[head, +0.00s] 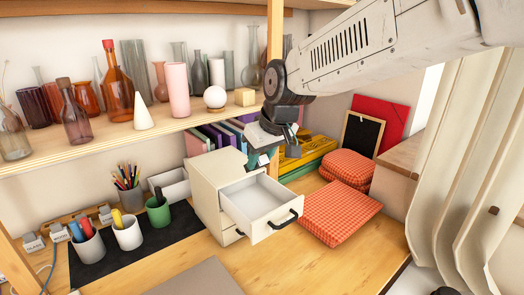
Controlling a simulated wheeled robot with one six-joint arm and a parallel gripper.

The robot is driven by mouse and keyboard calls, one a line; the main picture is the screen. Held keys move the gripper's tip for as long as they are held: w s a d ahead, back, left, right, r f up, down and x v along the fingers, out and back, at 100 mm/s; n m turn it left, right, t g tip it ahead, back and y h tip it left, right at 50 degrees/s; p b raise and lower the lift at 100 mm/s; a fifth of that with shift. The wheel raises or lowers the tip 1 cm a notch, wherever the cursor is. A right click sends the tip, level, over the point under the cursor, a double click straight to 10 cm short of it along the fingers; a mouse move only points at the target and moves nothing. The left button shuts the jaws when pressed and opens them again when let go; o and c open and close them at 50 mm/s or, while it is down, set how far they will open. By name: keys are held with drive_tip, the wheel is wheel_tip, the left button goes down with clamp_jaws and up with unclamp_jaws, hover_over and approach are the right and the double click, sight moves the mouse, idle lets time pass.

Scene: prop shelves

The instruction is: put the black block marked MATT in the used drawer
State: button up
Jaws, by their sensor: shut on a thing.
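My gripper (268,152) hangs from the arm above the back of a small white drawer unit (207,190), in front of the shelf edge. It is shut on a small dark block, most likely the black one; the block is hard to tell from the dark gripper parts, and no MATT marking is readable. The unit's upper drawer (243,218) is pulled out toward the lower right and looks empty, with a black handle (286,219) on its front. A lower drawer is shut. No drawer label is readable.
Red checked cloth-like boxes (340,213) lie right of the drawer. Pencil and marker cups (127,232) stand on a black mat at left. Glass vases (117,85) crowd the shelf above. Free bench top (300,265) lies in front of the drawer.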

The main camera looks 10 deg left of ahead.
wheel_tip(320, 180, down, 2)
drive_tip(key=shift+d+f, duration=0.15)
drive_tip(key=shift+f, duration=3.9)
drive_tip(key=o, duration=1.2)
drive_tip(key=shift+c, duration=0.2)
drive_tip(key=v, duration=0.7)
drive_tip(key=shift+r, duration=0.35)
